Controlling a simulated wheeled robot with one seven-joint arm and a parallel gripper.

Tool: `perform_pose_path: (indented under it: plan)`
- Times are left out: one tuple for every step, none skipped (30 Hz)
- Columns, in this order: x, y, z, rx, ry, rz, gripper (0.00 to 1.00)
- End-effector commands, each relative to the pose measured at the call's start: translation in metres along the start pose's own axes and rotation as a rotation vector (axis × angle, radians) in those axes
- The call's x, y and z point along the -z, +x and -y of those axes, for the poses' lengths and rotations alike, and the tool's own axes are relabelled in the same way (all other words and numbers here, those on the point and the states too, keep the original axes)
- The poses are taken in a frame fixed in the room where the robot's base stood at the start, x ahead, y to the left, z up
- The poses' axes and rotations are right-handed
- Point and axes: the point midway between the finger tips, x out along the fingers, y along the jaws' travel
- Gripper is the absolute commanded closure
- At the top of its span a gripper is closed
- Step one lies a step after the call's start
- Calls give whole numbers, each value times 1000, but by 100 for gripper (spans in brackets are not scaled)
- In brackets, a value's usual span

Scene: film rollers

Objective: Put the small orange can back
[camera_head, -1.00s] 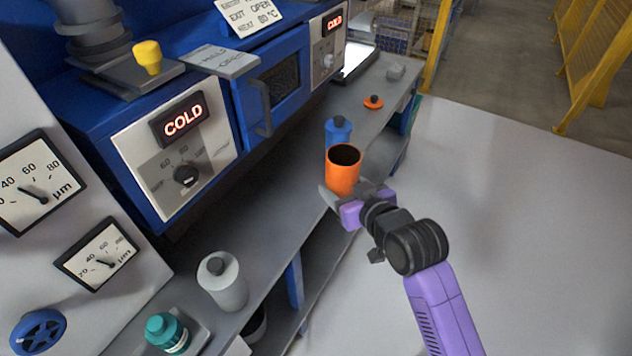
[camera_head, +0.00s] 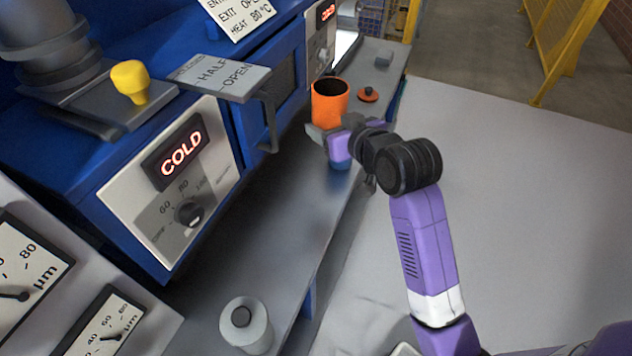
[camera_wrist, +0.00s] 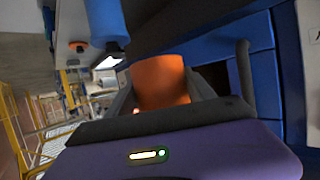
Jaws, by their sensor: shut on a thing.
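The small orange can (camera_head: 330,106) is upright with a dark, open top. My gripper (camera_head: 322,135) is shut on it and holds it above the grey bench (camera_head: 290,215), in front of the blue machine. In the wrist view the orange can (camera_wrist: 160,82) sits between my two dark fingers. An orange lid with a dark knob (camera_head: 368,95) lies on the bench just beyond the can. A blue can (camera_head: 339,164) is mostly hidden below my gripper; in the wrist view a blue can (camera_wrist: 107,20) shows at the top.
An oven door handle (camera_head: 268,122) and a grey plate reading HALF OPEN (camera_head: 222,76) jut out left of the can.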

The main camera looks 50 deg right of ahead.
Motion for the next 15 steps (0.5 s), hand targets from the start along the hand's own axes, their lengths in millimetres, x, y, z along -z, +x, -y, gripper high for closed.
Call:
perform_pose_path:
  plan:
    - [-8,2,0,0,0,4,100]
    - [-12,4,0,1,0,6,100]
    - [-20,7,0,1,0,6,100]
    - [-27,10,0,1,-1,7,100]
    - [-34,12,0,1,-1,9,100]
    - [-42,16,0,1,0,8,100]
    - [-50,19,0,1,0,9,100]
    - [-56,22,0,1,0,7,100]
    - [-65,26,0,1,0,7,100]
    - [-72,28,0,1,0,7,100]
    - [-78,31,0,1,0,8,100]
    - [-87,35,0,1,0,7,100]
    - [-94,38,0,1,0,7,100]
    - [-100,40,0,1,0,6,100]
    - [-109,44,0,0,0,5,100]
